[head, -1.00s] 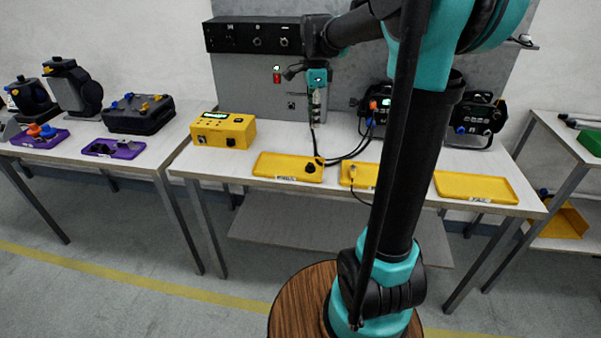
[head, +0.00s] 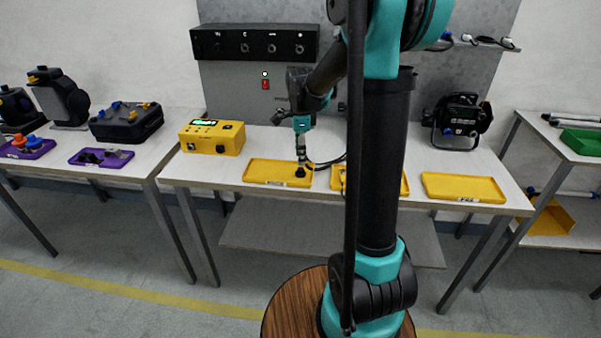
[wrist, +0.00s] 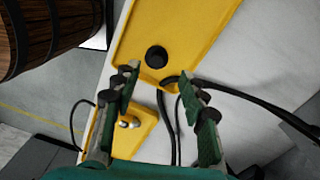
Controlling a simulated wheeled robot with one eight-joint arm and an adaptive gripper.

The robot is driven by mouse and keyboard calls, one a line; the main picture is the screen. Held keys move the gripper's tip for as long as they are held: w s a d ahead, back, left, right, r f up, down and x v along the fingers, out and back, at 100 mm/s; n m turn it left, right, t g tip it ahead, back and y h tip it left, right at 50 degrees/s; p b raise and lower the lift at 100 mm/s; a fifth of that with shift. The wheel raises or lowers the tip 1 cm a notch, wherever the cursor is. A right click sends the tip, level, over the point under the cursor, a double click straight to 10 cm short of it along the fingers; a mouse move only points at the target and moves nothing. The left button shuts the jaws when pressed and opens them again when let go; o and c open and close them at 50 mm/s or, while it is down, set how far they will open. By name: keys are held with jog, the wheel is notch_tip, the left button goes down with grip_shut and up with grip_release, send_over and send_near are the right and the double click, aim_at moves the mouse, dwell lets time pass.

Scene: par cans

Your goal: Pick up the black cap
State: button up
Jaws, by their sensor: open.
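The black cap (wrist: 156,57) is a small round dark piece lying on the left yellow tray (wrist: 195,25), near one end, in the wrist view. In the head view the cap (head: 300,172) shows as a dark spot at the right end of that tray (head: 262,171). My gripper (wrist: 165,80) is open, with its two green fingers spread to either side of the cap's line and nothing between them. In the head view my gripper (head: 302,160) points down just above the cap. I cannot tell the exact gap between fingertips and cap.
Black cables (wrist: 240,95) run beside the tray close to the right finger. A second yellow tray (wrist: 140,135) with a metal connector lies by the left finger. A yellow box (head: 212,137) stands left on the table. A third yellow tray (head: 463,187) at the right is empty.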

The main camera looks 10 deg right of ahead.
aim_at(301, 169)
jog(key=shift+s+f, duration=0.15)
jog(key=shift+f, duration=1.05)
jog(key=shift+s+f, duration=0.1)
jog(key=shift+f, duration=1.05)
jog(key=shift+c, duration=0.5)
jog(key=c, duration=0.6)
jog(key=shift+c, duration=0.9)
